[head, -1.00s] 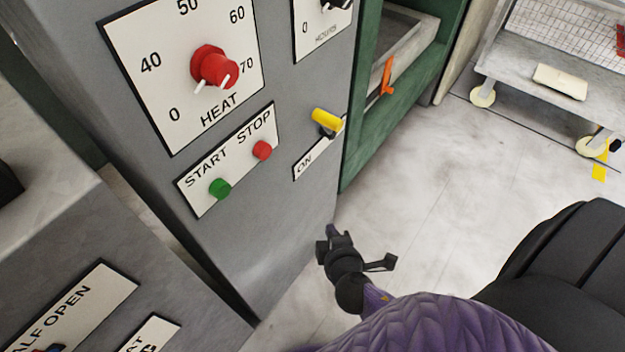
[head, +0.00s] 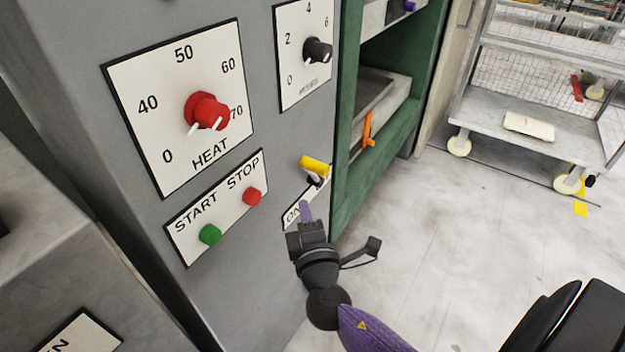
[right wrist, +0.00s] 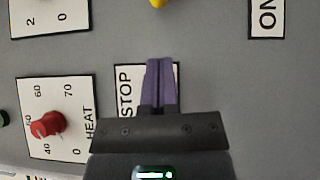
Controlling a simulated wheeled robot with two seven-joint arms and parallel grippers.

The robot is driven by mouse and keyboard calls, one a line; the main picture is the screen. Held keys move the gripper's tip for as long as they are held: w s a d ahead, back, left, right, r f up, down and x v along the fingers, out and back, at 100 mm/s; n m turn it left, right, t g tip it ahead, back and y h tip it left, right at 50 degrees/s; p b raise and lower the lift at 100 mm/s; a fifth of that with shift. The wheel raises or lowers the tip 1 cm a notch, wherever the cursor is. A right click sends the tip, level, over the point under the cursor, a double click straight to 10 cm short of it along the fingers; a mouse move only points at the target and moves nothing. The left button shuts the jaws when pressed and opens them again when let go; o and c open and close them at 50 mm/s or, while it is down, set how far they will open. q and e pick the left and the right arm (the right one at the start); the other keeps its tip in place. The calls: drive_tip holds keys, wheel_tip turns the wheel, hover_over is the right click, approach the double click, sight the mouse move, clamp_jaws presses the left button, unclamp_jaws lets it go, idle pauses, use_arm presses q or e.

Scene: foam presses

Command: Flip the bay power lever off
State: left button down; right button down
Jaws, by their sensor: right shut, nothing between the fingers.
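The bay power lever (head: 314,166) has a yellow handle and sits on the grey panel above an ON plate (head: 291,214). In the right wrist view only the edge of the yellow lever (right wrist: 159,3) shows at the top, with the ON plate (right wrist: 267,18) to its right. I see no contact with the lever. My left gripper is out of view.
The panel (head: 235,290) also carries a red HEAT knob (head: 206,112), a black minutes knob (head: 318,50), a green START button (head: 210,235) and a red STOP button (head: 251,196). A green frame (head: 352,205) stands right of it. A cart (head: 490,118) stands farther back.

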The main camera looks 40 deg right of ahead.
sight(308, 168)
drive_tip(key=w+d, duration=0.4)
drive_tip(key=w, duration=0.1)
drive_tip(key=shift+w+d+r, duration=0.15)
drive_tip(key=shift+d, duration=0.2)
drive_tip(key=shift+w+d, duration=0.15)
drive_tip(key=shift+d, duration=0.15)
drive_tip(key=shift+r, duration=0.1)
